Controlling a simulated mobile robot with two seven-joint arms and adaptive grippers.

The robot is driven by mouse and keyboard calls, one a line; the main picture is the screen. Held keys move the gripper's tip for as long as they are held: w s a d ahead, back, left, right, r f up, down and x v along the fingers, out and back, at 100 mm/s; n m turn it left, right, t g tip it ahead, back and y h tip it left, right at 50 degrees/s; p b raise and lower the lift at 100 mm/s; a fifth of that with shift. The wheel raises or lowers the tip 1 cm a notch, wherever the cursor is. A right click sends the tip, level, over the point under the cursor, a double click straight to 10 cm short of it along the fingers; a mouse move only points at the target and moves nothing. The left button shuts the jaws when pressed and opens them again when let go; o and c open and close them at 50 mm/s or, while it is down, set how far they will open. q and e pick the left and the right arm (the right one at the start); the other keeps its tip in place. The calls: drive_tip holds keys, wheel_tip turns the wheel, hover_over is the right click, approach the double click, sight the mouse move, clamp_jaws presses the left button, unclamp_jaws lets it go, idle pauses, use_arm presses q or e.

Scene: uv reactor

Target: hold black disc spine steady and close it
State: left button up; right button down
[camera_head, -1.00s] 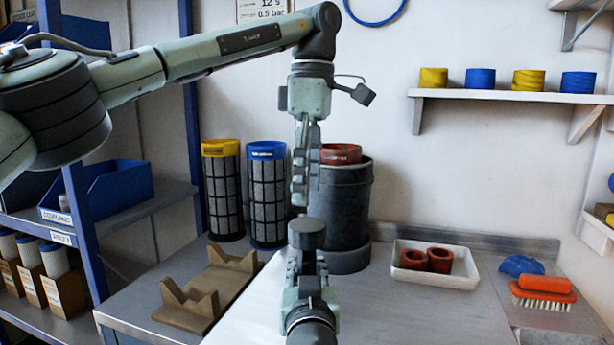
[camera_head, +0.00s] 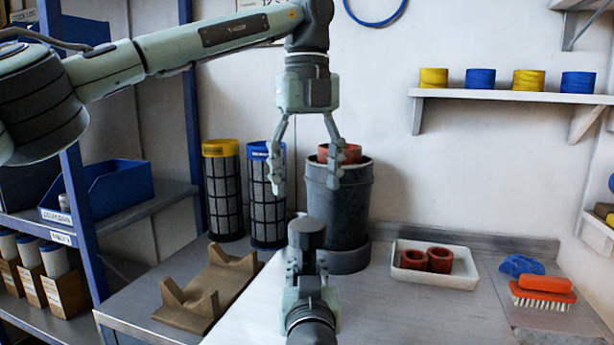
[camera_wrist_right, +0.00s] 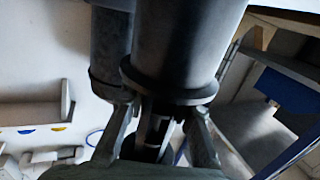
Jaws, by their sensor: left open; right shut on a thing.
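A black disc-topped piece (camera_head: 306,230) stands up from my right gripper (camera_head: 306,264), which is shut on it in the lower middle of the head view. In the right wrist view, a dark round body with a flange (camera_wrist_right: 178,60) fills the upper middle, and a narrow dark stem below the flange sits between the fingers of my right gripper (camera_wrist_right: 157,130). My left gripper (camera_head: 305,180) is open and empty, pointing down above the black disc, apart from it. The lower part of the held piece is mostly hidden by my right gripper in the head view.
A dark grey vessel (camera_head: 337,210) with a red ring (camera_head: 345,153) on top stands close behind the grippers. Yellow-topped (camera_head: 222,190) and blue-topped (camera_head: 267,200) cartridges, and a brown cradle (camera_head: 205,295), are to the left. A white tray (camera_head: 462,270) and a brush (camera_head: 542,295) lie right.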

sight(307, 224)
use_arm(q)
drive_tip(key=shift+n, duration=0.4)
drive_tip(key=shift+f, duration=4)
drive_tip(key=shift+c, duration=0.6)
